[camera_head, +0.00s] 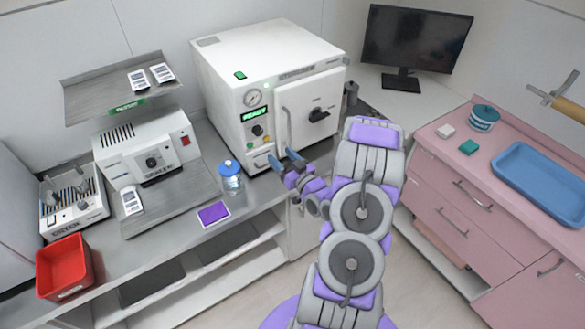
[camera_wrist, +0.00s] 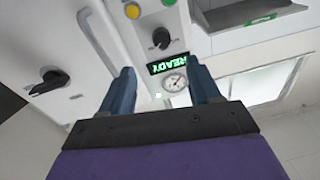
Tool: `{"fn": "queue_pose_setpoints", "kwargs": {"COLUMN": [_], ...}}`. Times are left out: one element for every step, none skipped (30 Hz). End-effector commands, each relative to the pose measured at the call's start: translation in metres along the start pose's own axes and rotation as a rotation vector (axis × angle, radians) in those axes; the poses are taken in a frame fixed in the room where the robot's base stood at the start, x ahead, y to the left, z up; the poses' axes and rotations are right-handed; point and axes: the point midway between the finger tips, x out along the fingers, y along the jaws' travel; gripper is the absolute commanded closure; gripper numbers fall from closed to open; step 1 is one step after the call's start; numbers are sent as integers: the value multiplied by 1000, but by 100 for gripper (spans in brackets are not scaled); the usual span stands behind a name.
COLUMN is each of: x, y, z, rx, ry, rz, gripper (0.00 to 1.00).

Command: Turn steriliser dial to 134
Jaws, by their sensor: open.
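The white steriliser (camera_head: 265,85) stands on the counter, its front facing me. Its small black dial (camera_head: 257,130) sits on the front panel below the lit green READY display (camera_head: 254,114). The dial (camera_wrist: 161,38) also shows in the wrist view, beyond the fingertips and between the display and the coloured buttons (camera_wrist: 132,10). Its setting is too small to read. My gripper (camera_head: 284,160) is open and empty, low in front of the steriliser. In the wrist view my gripper (camera_wrist: 163,76) has its two blue fingers apart, with the pressure gauge (camera_wrist: 174,83) seen between them.
The steriliser door has a long vertical handle (camera_head: 287,130) and a black lever (camera_head: 318,114). A blue-capped bottle (camera_head: 231,180) and a purple pad (camera_head: 214,213) are left of my gripper. A pink cabinet with a blue tray (camera_head: 540,178) is at right.

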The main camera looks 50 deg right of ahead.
Motion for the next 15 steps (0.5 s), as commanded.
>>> {"fn": "queue_pose_setpoints", "kwargs": {"x": [-9, -14, -20, -25, -29, -33, -37, -40, -43, -45, -47, -49, -50, -50, -51], "y": [1, 2, 2, 2, 1, 1, 2, 1, 1, 1, 1, 1, 1, 1, 0], "z": [0, 0, 1, 1, 1, 1, 1, 1, 1, 1, 1, 1, 1, 1, 1], "rx": [-1, -1, -1, -1, -1, -1, 0, 0, 0, 0, 0, 0, 0, 0, 1], "ry": [-2, -2, -3, -4, -5, -3, -2, -2, -2, -3, -3, -3, -3, -3, -3], "rz": [2, 2, 3, 3, 2, 2, 3, 2, 0, 1, 1, 1, 1, 0, 0], "gripper": [38, 38, 38, 38, 38, 38, 38, 38, 38, 38, 38, 38, 38, 38, 38]}}
